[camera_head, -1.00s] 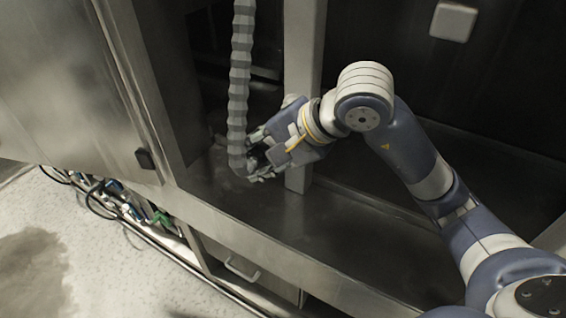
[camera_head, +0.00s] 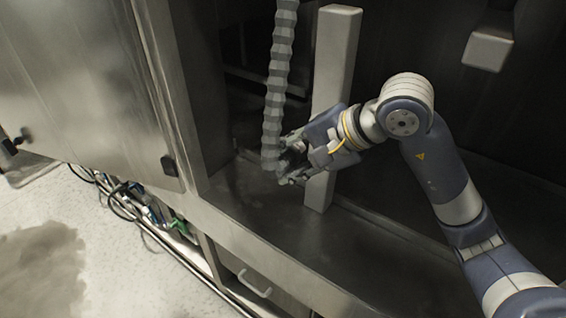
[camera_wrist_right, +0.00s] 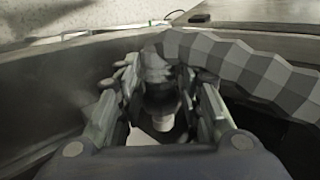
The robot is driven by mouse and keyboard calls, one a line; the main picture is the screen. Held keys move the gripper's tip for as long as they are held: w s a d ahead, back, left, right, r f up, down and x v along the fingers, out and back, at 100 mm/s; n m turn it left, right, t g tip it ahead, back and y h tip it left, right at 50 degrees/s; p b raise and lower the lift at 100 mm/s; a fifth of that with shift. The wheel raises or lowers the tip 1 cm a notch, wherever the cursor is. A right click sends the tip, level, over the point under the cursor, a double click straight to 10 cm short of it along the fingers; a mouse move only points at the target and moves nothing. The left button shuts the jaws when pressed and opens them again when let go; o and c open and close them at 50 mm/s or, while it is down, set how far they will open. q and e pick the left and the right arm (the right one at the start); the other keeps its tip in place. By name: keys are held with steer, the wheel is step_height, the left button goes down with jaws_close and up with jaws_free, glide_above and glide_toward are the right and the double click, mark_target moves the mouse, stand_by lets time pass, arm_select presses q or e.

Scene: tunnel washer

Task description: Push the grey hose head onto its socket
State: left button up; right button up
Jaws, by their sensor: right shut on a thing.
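The grey ribbed hose (camera_head: 277,90) hangs down from the top of the head view and ends at my right gripper (camera_head: 288,166). My right gripper is shut on the hose head, which the fingers mostly hide in the head view. In the right wrist view the dark hose head (camera_wrist_right: 160,92) sits between the two fingers, and the hose (camera_wrist_right: 245,65) bends away to the right. A pale round part (camera_wrist_right: 163,123) shows below the head; I cannot tell whether it is the head's end or the socket. I cannot make out the socket elsewhere. My left gripper is not in view.
A grey metal post (camera_head: 336,95) stands close behind my right gripper. A steel ledge (camera_head: 265,222) runs below it. A large steel panel (camera_head: 80,85) fills the left. A pale box-shaped part (camera_head: 487,50) hangs at upper right. Cables (camera_head: 130,200) lie low at the left.

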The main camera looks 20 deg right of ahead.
mark_target(300, 149)
steer(key=shift+w+d, duration=0.7)
steer(key=shift+d, duration=0.2)
steer(key=shift+w+d, duration=0.35)
steer(key=shift+d, duration=0.15)
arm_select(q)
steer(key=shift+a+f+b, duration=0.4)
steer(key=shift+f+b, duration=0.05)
arm_select(e)
steer(key=shift+w+d, duration=0.35)
steer(key=shift+d, duration=0.1)
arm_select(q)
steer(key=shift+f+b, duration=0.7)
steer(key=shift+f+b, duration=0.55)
arm_select(e)
steer(key=shift+w+d, duration=0.95)
steer(key=shift+d, duration=0.3)
stand_by(0.8)
steer(key=o, duration=1.2)
